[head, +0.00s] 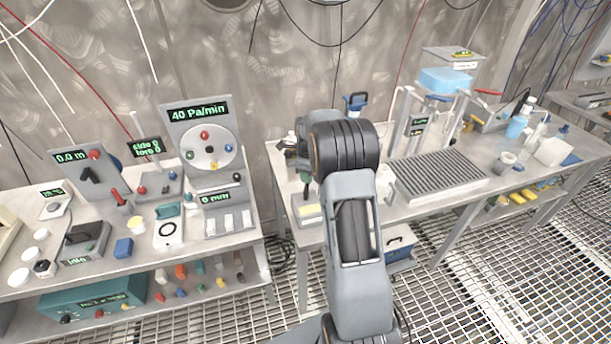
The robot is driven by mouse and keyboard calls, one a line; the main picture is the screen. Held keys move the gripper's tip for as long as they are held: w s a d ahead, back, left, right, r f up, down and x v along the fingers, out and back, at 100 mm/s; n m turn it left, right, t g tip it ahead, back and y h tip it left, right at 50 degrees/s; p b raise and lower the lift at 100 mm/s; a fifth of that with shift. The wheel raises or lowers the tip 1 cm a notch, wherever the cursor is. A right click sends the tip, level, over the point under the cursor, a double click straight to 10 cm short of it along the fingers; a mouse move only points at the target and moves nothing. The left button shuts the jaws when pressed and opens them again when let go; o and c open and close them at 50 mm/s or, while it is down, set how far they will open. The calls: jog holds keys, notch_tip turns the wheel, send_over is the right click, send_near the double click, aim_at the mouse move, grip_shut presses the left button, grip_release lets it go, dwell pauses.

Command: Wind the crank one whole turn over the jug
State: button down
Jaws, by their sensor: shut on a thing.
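My arm reaches away from me over the left end of the right-hand bench, and its thick elbow covers much of that spot. My gripper (305,184) shows only partly, small and dark, at the left edge of the arm. It points down above a pale block with a yellow top. It is shut on what seems to be the crank's handle, but the crank itself is mostly hidden behind the arm. I cannot make out the jug.
A ribbed grey tray (441,174) and a stand with a blue block (445,80) are right of my arm. A blue-handled item (355,102) stands behind it. The left bench holds a dial panel (204,140) and several small devices. A gap separates the benches.

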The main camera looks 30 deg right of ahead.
jog(key=shift+s+d+m, duration=0.1)
jog(key=shift+d+m, duration=0.1)
jog(key=shift+m, duration=0.3)
dwell(0.3)
jog(key=c, duration=1)
grip_release()
notch_tip(320, 180, up, 14)
jog(key=shift+f+b, duration=0.1)
jog(key=shift+b, duration=0.3)
